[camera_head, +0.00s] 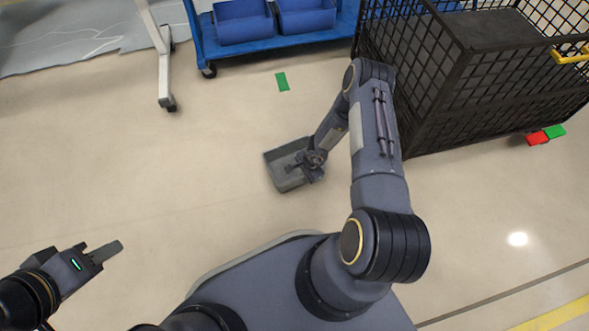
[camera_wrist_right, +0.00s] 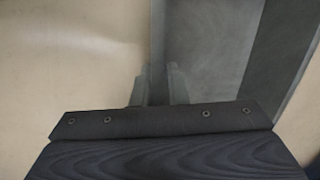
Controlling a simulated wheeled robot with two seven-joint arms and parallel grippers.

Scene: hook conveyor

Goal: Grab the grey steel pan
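The grey steel pan (camera_head: 276,157) is an open rectangular tray on the floor in the middle of the head view. Its inside and wall fill the upper right of the right wrist view (camera_wrist_right: 212,45). My right gripper (camera_head: 301,163) reaches down to the pan's right part. In the right wrist view its two fingers (camera_wrist_right: 158,80) stand on either side of the pan's wall, close against it, and look shut on it. Fingertip contact is partly hidden. My left gripper (camera_head: 102,247) is at the lower left, empty, with its fingers apart, far from the pan.
A black mesh cage (camera_head: 451,90) stands at the right. A blue cart (camera_head: 283,42) with blue bins is at the back. A white stand leg (camera_head: 160,62) is at the upper left. A green marker (camera_head: 282,81) lies behind the pan. Floor left of the pan is clear.

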